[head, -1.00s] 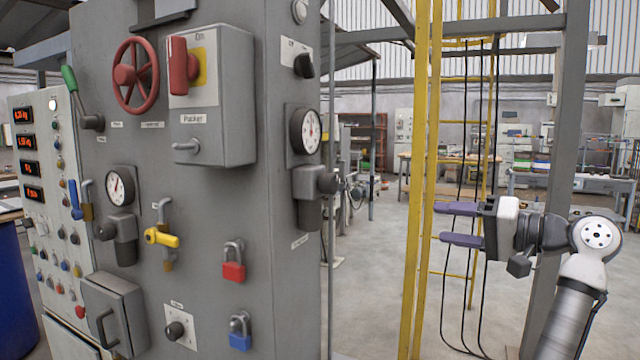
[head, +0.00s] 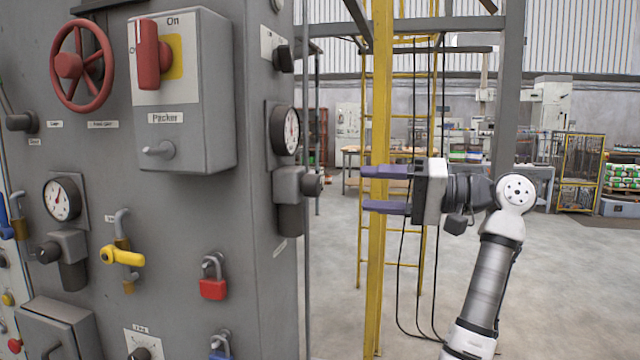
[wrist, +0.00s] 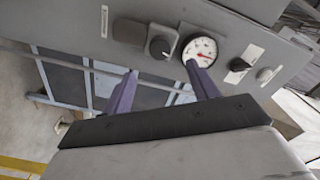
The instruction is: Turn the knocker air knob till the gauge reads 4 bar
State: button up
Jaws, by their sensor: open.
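A side-face regulator knob (head: 312,183) sits under a round white gauge (head: 290,130) on the grey cabinet. In the wrist view the same knob (wrist: 160,47) and gauge (wrist: 200,50) show, with a red needle; its reading is too small to tell. A second gauge (head: 62,198) and regulator knob (head: 47,252) are on the front face. The labels are too small to tell which is knocker air. My gripper (head: 366,188) is open and empty, right of the side knob at about its height, apart from it. Its purple fingers point toward the side face.
A black switch (head: 283,58) sits above the side gauge. The front face carries a red handwheel (head: 82,66), the Packer switch box (head: 180,90), a yellow lever (head: 122,256) and a red padlock (head: 213,278). A yellow post (head: 378,270) stands behind my gripper. Floor behind is open.

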aim_at(320, 187)
jog(key=p+x, duration=0.1)
jog(key=x, duration=0.8)
jog(key=shift+w+a+p, duration=0.15)
jog(key=shift+a+p, duration=0.25)
jog(key=shift+c, duration=0.2)
jog(key=c, duration=0.9)
jog(key=shift+c, duration=0.2)
jog(key=shift+n, duration=0.4)
jog(key=shift+n+b, duration=0.5)
jog(key=shift+n, duration=1.9)
jog(key=o, duration=1)
